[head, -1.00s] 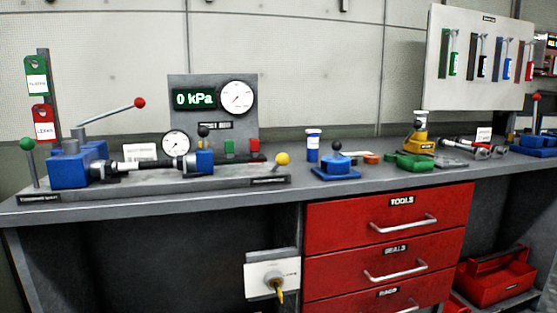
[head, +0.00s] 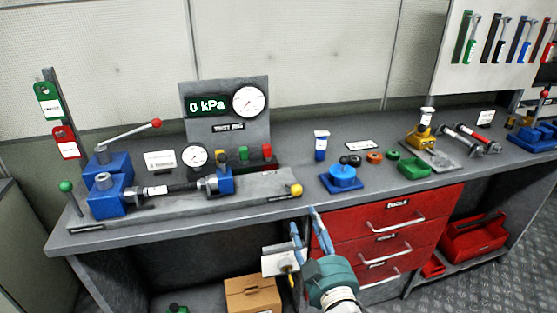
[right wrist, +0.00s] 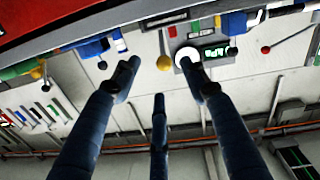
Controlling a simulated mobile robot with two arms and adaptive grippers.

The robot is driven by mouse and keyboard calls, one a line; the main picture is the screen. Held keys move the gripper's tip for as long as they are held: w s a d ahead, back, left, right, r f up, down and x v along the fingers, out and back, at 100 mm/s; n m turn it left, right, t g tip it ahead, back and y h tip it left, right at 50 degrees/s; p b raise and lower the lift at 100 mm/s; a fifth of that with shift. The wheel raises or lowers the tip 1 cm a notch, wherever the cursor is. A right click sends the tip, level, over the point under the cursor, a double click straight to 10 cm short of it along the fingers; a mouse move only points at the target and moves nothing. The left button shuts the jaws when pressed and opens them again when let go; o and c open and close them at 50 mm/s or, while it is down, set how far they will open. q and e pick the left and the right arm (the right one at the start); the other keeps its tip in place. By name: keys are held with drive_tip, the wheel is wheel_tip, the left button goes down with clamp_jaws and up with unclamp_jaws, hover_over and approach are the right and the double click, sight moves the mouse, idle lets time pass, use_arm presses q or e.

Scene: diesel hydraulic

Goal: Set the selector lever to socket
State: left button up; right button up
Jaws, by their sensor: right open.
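The test rig (head: 190,201) stands on the left of the bench. A lever with a yellow ball (head: 296,190) is at its right front end, beside a label too small to read. A green-ball lever (head: 66,186) is at its left end. I cannot tell from the labels which lever is the selector. My right gripper (head: 307,216) is open and empty, in front of the bench edge, a little below and right of the yellow ball. Its spread fingers (right wrist: 160,75) also show in the right wrist view, where the scene is upside down. My left gripper is not in view.
A red-ball lever (head: 156,124) rises from the blue pump block. A blue device (head: 342,177) and green tray (head: 414,168) sit on the bench right of the rig. Red drawers (head: 390,225) are below. A white panel (head: 274,263), partly hidden by my gripper, is under the bench.

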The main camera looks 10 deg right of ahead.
sight(298, 195)
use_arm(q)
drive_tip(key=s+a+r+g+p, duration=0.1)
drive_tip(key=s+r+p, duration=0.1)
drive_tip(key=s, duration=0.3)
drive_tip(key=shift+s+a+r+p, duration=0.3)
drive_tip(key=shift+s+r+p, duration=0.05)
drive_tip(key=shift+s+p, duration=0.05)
use_arm(e)
drive_tip(key=w, duration=0.4)
drive_tip(key=w+r, duration=0.1)
drive_tip(key=w, duration=0.7)
drive_tip(key=shift+r, duration=0.4)
clamp_jaws()
